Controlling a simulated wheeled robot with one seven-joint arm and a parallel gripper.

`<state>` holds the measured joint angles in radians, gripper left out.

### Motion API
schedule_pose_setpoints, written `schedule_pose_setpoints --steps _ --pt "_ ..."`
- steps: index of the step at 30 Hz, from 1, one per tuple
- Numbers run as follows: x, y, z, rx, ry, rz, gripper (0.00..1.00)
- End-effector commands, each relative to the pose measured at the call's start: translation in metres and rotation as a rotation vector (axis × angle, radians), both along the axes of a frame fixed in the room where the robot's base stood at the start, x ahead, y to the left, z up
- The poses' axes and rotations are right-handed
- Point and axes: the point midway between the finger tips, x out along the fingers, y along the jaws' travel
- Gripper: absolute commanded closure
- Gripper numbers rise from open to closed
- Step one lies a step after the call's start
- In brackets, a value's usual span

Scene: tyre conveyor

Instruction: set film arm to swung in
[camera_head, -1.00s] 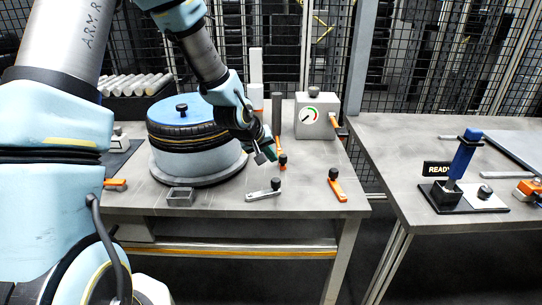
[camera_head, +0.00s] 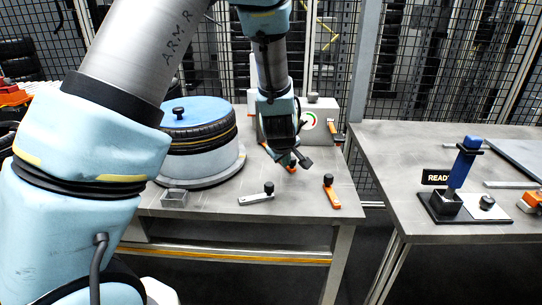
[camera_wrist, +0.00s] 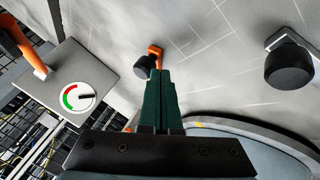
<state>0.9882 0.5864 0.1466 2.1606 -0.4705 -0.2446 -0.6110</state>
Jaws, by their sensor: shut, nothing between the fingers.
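Several levers with black knobs stand on the table; no label shows which one is the film arm. A silver lever (camera_head: 256,196) lies near the front edge, and its knob is at the right of the wrist view (camera_wrist: 289,64). An orange lever (camera_head: 331,193) lies to its right. Another orange lever (camera_wrist: 155,52) is right at my fingertips in the wrist view, its knob just left of them; contact is unclear. In the head view it is mostly hidden behind my gripper (camera_head: 297,166). My gripper is shut, empty and low over the table.
A round drum with a tyre (camera_head: 203,138) and blue top stands left of my gripper. A grey gauge box (camera_head: 327,110) stands behind it. The right table holds a blue upright handle (camera_head: 463,165) and a READY sign.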

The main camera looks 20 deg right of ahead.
Motion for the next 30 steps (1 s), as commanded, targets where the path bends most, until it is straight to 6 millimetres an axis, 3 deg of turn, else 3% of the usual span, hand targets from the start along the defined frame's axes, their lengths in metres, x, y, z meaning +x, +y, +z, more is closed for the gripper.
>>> schedule_pose_setpoints --steps 10,30 --pt "-0.001 -0.021 0.006 0.002 -0.001 0.191 1.0" --pt "0.007 -0.06 0.001 0.0 0.0 0.188 1.0"
